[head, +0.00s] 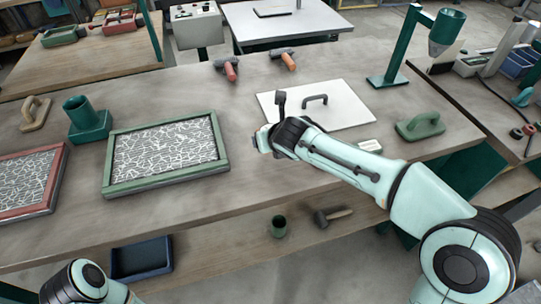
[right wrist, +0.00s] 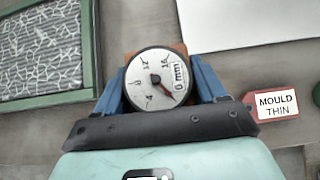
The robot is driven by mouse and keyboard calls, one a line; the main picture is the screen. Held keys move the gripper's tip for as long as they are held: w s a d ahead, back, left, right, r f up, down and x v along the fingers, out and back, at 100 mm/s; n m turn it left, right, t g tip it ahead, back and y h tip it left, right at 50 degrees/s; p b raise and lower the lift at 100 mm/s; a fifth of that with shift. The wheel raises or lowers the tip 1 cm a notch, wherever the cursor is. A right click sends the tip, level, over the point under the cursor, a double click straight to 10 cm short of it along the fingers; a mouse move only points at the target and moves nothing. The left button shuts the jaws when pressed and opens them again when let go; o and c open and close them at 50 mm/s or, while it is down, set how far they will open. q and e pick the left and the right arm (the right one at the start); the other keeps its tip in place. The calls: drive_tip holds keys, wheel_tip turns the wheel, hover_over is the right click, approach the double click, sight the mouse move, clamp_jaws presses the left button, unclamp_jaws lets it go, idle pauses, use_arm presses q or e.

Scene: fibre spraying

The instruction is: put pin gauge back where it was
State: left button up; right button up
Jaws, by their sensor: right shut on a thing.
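The pin gauge (right wrist: 158,78) has a round white dial marked in mm with a red needle. In the right wrist view it sits between the two blue fingers of my right gripper (right wrist: 160,85), which is shut on it. An orange-brown part shows behind the dial. In the head view my right gripper (head: 262,140) is over the table, just right of the green-framed fibre panel (head: 106,165); the gauge cannot be made out there. Of my left arm, only a link shows at the bottom left, and its gripper is out of view.
A white board (head: 350,107) with a dark handle lies behind my right arm. A red block labelled MOULD THIN (right wrist: 272,106) is right of the gripper.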

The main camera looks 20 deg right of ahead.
sight(271, 161)
wheel_tip(271, 161, down, 6)
drive_tip(key=shift+r+b, duration=0.1)
drive_tip(key=shift+b, duration=1.15)
drive_tip(key=shift+f, duration=0.2)
drive_tip(key=o, duration=1.3)
drive_tip(key=shift+r, duration=0.3)
drive_tip(key=p+v, duration=0.3)
drive_tip(key=v, duration=0.9)
drive_tip(key=shift+f, duration=0.15)
